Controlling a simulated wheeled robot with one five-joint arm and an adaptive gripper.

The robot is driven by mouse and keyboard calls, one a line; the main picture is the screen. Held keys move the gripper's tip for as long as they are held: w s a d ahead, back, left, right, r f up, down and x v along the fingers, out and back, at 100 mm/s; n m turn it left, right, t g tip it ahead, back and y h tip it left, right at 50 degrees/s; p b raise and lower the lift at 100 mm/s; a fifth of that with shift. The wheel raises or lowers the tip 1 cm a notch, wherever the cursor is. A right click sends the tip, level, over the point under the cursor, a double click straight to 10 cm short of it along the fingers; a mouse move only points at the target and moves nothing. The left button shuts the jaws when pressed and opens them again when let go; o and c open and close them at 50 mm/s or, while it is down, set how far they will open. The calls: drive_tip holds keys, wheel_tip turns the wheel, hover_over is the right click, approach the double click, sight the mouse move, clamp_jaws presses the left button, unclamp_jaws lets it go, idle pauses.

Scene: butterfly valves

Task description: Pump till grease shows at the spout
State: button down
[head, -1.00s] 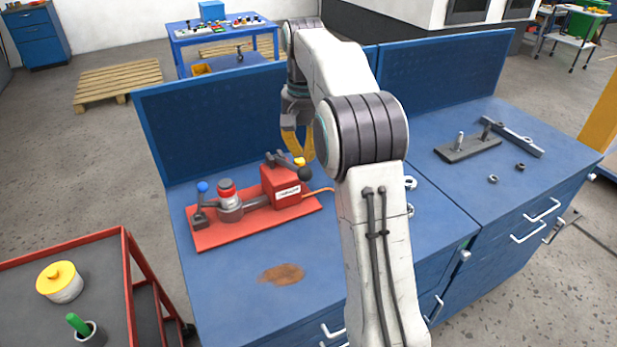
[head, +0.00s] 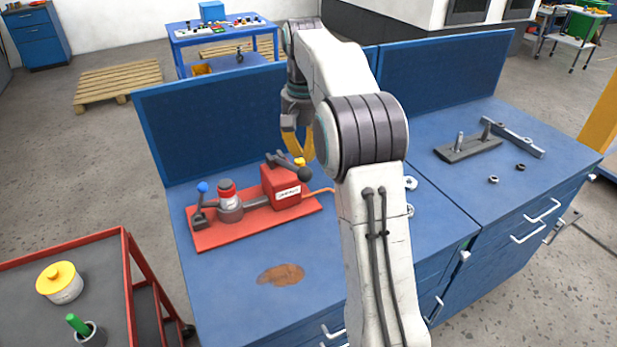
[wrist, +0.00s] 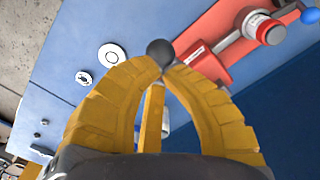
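A grease pump with a red block (head: 281,187) stands on a red base plate (head: 255,223) on the blue bench. Its dark lever ends in a black ball knob (head: 305,174), also in the wrist view (wrist: 160,50). A grey round fitting with a red top (head: 229,199) and a small part with a blue ball (head: 202,187) stand on the left. My gripper (head: 300,156), with yellow fingers, is just above the black knob. In the wrist view my fingertips (wrist: 161,70) come close together at the knob's edge, with no knob between them. No grease is discernible.
A brown stain (head: 281,274) marks the bench top in front of the plate. Blue back panels (head: 215,120) rise behind. A red cart (head: 105,275) with a yellow-lidded tub (head: 60,282) stands left. Metal parts (head: 468,149) lie on the right bench.

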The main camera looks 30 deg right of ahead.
sight(305, 168)
drive_tip(key=shift+f, duration=0.15)
drive_tip(key=shift+f+b, duration=0.85)
drive_tip(key=shift+f, duration=0.5)
drive_tip(key=shift+f, duration=0.1)
wheel_tip(305, 168, down, 9)
drive_tip(key=s+b, duration=0.2)
drive_tip(key=b, duration=0.6)
drive_tip(key=r+p, duration=0.3)
drive_tip(key=p, duration=0.1)
drive_tip(key=w+r+p, duration=0.1)
drive_tip(key=r+p, duration=0.2)
drive_tip(key=p, duration=0.1)
drive_tip(key=w+r+p, duration=0.1)
drive_tip(key=r+p, duration=0.3)
drive_tip(key=shift+w, duration=0.1)
drive_tip(key=shift+f, duration=0.1)
drive_tip(key=shift+f, duration=0.1)
wheel_tip(305, 168, down, 9)
drive_tip(key=s+b, duration=0.2)
drive_tip(key=b, duration=0.6)
drive_tip(key=r+p, duration=0.3)
drive_tip(key=w+r+p, duration=0.1)
drive_tip(key=r+p, duration=0.2)
drive_tip(key=p, duration=0.1)
drive_tip(key=w+r+p, duration=0.1)
drive_tip(key=r+p, duration=0.2)
drive_tip(key=shift+r+p, duration=0.1)
drive_tip(key=shift+p, duration=0.25)
idle(0.4)
